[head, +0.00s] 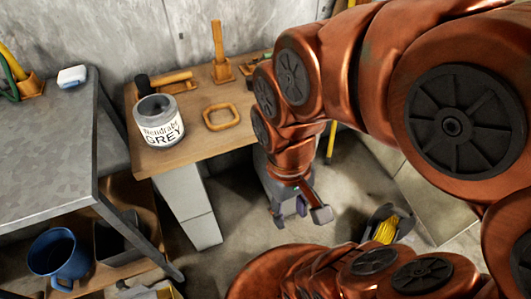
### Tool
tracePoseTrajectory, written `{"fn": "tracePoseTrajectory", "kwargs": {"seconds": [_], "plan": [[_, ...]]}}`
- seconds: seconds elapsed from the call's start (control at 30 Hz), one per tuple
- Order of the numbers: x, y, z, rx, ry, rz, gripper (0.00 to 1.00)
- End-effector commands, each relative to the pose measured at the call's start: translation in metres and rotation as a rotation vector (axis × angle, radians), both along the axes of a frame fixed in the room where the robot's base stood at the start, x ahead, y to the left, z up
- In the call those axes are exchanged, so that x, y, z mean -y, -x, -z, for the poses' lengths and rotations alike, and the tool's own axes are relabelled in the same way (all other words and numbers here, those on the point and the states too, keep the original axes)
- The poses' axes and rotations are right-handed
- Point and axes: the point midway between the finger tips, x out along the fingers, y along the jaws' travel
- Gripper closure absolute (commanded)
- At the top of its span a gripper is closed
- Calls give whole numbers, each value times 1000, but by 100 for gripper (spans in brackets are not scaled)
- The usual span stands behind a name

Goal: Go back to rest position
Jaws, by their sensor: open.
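My gripper (301,207) hangs from my copper-coloured arm near the middle of the head view. It points down and is open, with nothing seen between its fingers. It is in front of and to the right of the wooden table (180,163), over the floor. My arm arches in from the upper right. More of my copper-coloured body fills the right and bottom edges and hides part of the floor.
A metal bench (45,150) stands left, a blue mug (60,255) on a low shelf. A dark container with yellow contents (385,229) is on the floor.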

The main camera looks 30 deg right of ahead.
Motion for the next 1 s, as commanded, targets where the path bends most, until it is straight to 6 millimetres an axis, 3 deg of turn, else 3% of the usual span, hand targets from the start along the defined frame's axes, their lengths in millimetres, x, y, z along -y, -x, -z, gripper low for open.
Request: {"fn": "tracePoseTrajectory", "kwargs": {"seconds": [0.5,1.0], "plan": [[0,-1,-90,8,-1,1,59],[0,-1,-93,9,-1,1,59]]}}
